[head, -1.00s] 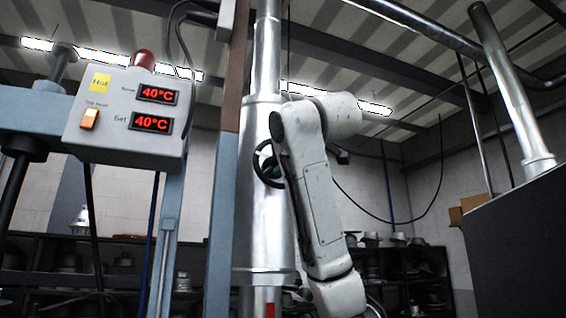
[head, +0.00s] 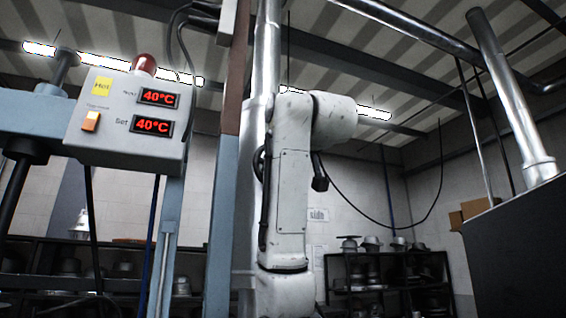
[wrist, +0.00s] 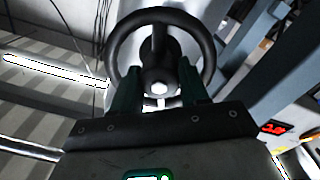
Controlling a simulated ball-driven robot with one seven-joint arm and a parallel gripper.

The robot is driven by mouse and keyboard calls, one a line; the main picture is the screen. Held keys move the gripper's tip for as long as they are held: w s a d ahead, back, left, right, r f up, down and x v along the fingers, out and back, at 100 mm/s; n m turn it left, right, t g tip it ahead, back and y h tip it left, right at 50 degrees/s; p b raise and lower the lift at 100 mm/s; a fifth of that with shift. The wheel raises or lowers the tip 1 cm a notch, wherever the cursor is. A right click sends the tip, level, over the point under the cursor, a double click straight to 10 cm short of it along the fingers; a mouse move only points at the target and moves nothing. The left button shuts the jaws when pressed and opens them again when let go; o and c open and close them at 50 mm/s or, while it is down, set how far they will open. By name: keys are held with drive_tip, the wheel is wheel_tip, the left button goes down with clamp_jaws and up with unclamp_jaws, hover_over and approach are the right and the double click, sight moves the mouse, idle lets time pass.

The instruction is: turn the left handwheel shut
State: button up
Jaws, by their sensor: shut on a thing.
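A black handwheel (wrist: 157,46) with a round rim and a bright centre bolt fills the upper middle of the wrist view. In the head view a thin part of the handwheel (head: 258,163) shows at the left edge of my arm; the rest is hidden behind the arm. My gripper (wrist: 158,77) has dark green fingers on either side of the wheel's lower part. It is shut on the handwheel. The exact contact with rim or spoke is hard to make out. In the head view my gripper is hidden behind the arm.
A grey control box (head: 128,118) with two 40°C displays and a red lamp (head: 144,64) hangs at left. A blue-grey post (head: 222,205) and a silver column (head: 245,215) stand close to my arm. Shelves of metal moulds (head: 375,270) line the back.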

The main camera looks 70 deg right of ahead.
drive_tip(key=shift+f+m, duration=0.2)
drive_tip(key=shift+m, duration=2.1)
drive_tip(key=o, duration=0.8)
drive_tip(key=shift+r, duration=0.1)
drive_tip(key=shift+b+v, duration=2.5)
drive_tip(key=shift+v, duration=2.9)
